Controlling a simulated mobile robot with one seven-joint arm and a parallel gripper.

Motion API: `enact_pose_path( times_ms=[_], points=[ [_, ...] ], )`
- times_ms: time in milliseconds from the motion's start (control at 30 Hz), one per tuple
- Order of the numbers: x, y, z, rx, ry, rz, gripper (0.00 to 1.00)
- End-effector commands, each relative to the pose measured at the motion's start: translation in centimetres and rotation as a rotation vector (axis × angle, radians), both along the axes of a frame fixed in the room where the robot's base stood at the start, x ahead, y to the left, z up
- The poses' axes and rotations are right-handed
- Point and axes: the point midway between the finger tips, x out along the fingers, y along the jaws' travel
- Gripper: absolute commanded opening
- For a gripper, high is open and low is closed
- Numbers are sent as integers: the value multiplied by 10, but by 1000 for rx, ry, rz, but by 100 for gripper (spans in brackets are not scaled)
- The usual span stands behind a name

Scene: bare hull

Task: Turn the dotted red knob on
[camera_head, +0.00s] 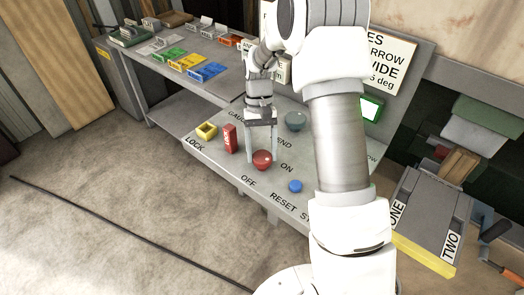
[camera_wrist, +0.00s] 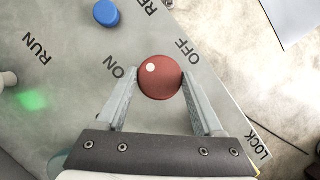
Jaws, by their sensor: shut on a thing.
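The dotted red knob (camera_head: 262,161) sits on the grey sloping panel (camera_head: 215,155), between the words OFF and ON. In the wrist view the knob (camera_wrist: 160,80) shows a white dot at its upper left, between the two words and turned more toward ON. My gripper (camera_wrist: 158,76) has one finger on each side of the knob, its tips against the knob's sides. In the head view my gripper (camera_head: 262,150) reaches down over the knob from behind.
A blue button (camera_head: 295,186) lies right of the knob. A red block (camera_head: 230,138) and a yellow square piece (camera_head: 206,130) stand at left near LOCK. A grey-green dome (camera_head: 295,121) sits behind. A lit green screen (camera_head: 370,109) stands behind my arm.

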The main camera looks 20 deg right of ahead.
Motion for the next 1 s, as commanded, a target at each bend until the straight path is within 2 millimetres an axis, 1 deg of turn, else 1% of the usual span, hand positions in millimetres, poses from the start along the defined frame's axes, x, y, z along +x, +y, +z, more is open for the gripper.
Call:
enact_pose_path(
  times_ms=[467, 500, 633, 667, 900, 1000],
  points=[
    [1, 0, 0, 0, -3, 15, 13],
    [1, 0, 1, 0, -3, 15, 74],
    [1, 0, 0, 0, -2, 14, 98],
    [1, 0, 0, 0, -2, 14, 99],
    [0, 0, 0, 0, -1, 13, 99],
    [2, 0, 3, -1, -2, 12, 99]
  ],
)
